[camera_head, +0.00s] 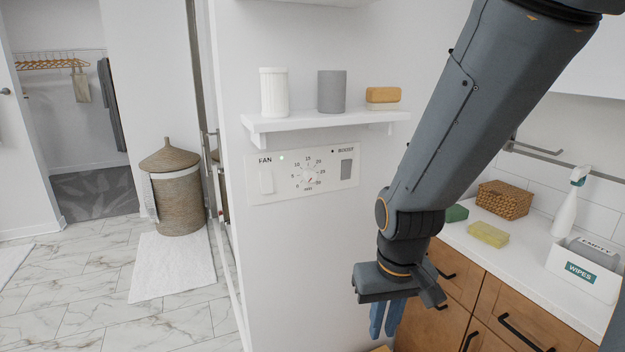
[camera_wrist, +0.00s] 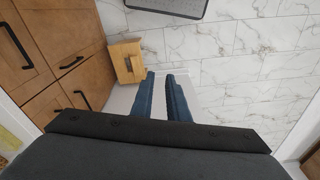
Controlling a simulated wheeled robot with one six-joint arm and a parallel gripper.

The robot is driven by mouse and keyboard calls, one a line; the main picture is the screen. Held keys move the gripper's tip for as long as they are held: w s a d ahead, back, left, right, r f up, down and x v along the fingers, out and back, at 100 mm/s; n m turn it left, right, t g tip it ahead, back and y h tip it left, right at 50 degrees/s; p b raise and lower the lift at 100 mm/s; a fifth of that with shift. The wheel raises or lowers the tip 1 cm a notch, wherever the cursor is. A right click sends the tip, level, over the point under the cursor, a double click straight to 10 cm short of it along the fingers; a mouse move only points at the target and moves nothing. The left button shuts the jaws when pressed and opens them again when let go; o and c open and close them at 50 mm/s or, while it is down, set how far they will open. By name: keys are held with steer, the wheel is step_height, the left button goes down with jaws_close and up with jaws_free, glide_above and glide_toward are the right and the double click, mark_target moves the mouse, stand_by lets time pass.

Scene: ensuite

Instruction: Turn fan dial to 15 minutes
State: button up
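The fan dial (camera_head: 309,174) is a small white round knob on the white wall panel (camera_head: 270,196), below the shelf. Numbers from 0 to 30 ring it, with 15 at the top. A small red mark shows low on the dial, but its exact setting is too small to tell. My gripper (camera_head: 385,322) hangs pointing down, lower right of the panel and well apart from it. Its blue fingers are apart with nothing between them, as the wrist view (camera_wrist: 160,76) also shows. The dial is not in the wrist view.
The panel also carries a FAN switch (camera_head: 266,180) and a BOOST switch (camera_head: 346,169). The shelf (camera_head: 325,120) above holds two cups and a soap-like block. A counter (camera_head: 480,252) with drawers stands right. A small wooden box (camera_wrist: 127,62) is on the floor.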

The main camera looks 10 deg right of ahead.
steer(key=o, duration=0.7)
steer(key=w+n+t, duration=0.1)
steer(key=w, duration=0.2)
steer(key=w+n+t+b, duration=0.1)
steer(key=w, duration=0.2)
steer(key=w+t, duration=0.1)
steer(key=w, duration=0.2)
steer(key=shift+w+f+n+t, duration=0.2)
steer(key=shift+n+t, duration=0.1)
steer(key=shift+n, duration=0.1)
steer(key=n+t+y+b, duration=0.4)
steer(key=n+t, duration=0.7)
steer(key=t, duration=0.2)
glide_toward(312, 178)
steer(key=x, duration=0.2)
steer(key=p+x, duration=0.1)
steer(key=x, duration=0.5)
steer(key=shift+w, duration=0.45)
steer(key=c, duration=1)
